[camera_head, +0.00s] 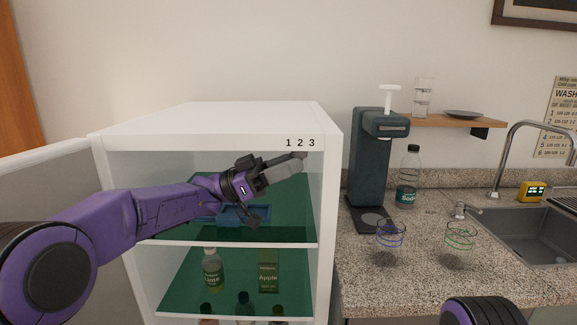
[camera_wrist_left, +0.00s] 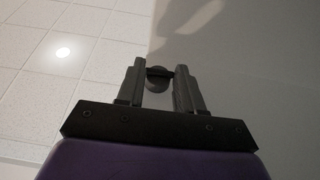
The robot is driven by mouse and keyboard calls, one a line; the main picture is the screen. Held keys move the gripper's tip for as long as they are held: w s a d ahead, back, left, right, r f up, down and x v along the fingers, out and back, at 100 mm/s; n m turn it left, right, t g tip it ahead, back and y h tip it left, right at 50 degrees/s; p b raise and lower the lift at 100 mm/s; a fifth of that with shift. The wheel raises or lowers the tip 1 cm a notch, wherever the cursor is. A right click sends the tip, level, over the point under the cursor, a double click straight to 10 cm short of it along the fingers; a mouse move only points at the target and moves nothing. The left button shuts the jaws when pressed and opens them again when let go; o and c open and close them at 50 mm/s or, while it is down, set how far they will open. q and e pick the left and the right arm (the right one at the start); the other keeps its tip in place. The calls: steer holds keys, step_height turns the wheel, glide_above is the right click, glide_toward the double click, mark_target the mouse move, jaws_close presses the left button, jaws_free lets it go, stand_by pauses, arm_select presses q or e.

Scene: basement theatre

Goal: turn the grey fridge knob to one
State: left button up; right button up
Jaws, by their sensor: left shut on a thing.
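The white fridge (camera_head: 215,118) stands with its door open at the left. The numbers 1 2 3 (camera_head: 300,143) are printed at the upper right of its front frame. My left gripper (camera_head: 296,161) reaches in front of the open fridge, with its fingertips just below the numbers. In the left wrist view a round dark grey knob (camera_wrist_left: 158,79) sits between the two fingers, and the gripper is shut on it. In the head view the gripper hides the knob, so I cannot tell which number it points to. My right gripper is out of view.
Inside the fridge are a blue tray (camera_head: 245,215), a bottle (camera_head: 211,272) and an Apple carton (camera_head: 268,277). The granite counter at right holds a dark drink machine (camera_head: 369,160), a soda bottle (camera_head: 407,180) and two glasses (camera_head: 390,240).

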arm_select(q)
steer(key=o, duration=1)
steer(key=shift+o, duration=0.2)
steer(key=b+v, duration=0.3)
steer(key=v, duration=0.7)
steer(key=shift+a+b, duration=0.25)
steer(key=shift+b, duration=0.1)
steer(key=shift+s+f, duration=0.1)
steer(key=shift+f, duration=0.1)
